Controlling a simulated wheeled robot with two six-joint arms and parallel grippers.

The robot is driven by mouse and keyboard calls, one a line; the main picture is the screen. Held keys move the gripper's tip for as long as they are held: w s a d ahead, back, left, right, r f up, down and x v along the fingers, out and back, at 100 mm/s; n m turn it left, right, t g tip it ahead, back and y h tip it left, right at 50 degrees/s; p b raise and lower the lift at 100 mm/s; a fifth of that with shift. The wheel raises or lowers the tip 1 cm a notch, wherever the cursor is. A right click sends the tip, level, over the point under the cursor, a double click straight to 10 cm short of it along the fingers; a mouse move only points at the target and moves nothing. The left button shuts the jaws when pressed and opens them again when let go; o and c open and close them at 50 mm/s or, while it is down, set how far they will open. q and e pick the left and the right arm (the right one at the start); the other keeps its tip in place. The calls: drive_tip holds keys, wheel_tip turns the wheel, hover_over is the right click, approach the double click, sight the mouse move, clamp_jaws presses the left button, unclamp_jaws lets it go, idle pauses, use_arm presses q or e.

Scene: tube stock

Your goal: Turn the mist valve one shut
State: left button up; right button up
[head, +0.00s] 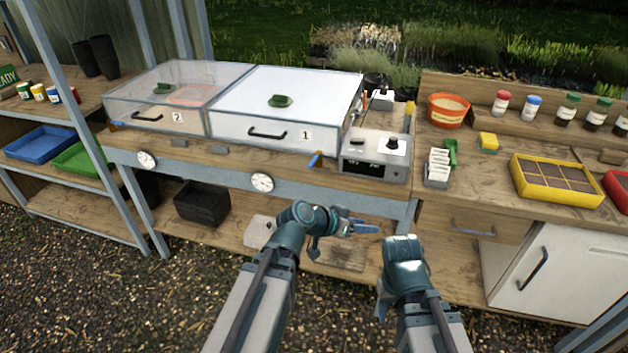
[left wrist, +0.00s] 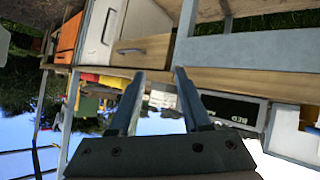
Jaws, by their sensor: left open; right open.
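The mist valve one has a blue lever (head: 316,160), seen on the front edge of the bench below the right-hand white box marked 1 (head: 305,135). The lever is slanted. My left gripper (head: 368,228) is open and empty, in front of the bench's front rail, below and to the right of the lever and apart from it. In the left wrist view its two fingers (left wrist: 156,75) are spread with nothing between them, and I cannot make out the lever there. My right gripper (head: 392,290) is low in front of the bench; its fingers are mostly hidden.
A second blue lever (head: 117,124) is by the box marked 2 (head: 178,117). Round dials (head: 262,183) sit on the front rail. A control unit (head: 376,155) stands right of box 1. A black crate (head: 202,203) is on the lower shelf. The gravel in front is clear.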

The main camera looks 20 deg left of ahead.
use_arm(q)
drive_tip(key=w+a+n+t+y+b, duration=0.15)
drive_tip(key=w+a+t+b, duration=0.3)
drive_tip(key=a, duration=0.45)
drive_tip(key=n+t+y+b, duration=0.3)
drive_tip(key=n+t+y, duration=0.1)
drive_tip(key=n+t, duration=0.1)
approach(317, 155)
drive_tip(key=shift+m, duration=0.25)
drive_tip(key=w, duration=0.5)
drive_tip(key=w+d, duration=0.1)
drive_tip(key=w, duration=0.1)
drive_tip(key=shift+w+f, duration=0.4)
use_arm(e)
wheel_tip(317, 155, down, 10)
drive_tip(key=shift+r, duration=0.25)
use_arm(q)
clamp_jaws()
drive_tip(key=shift+w+r, duration=0.15)
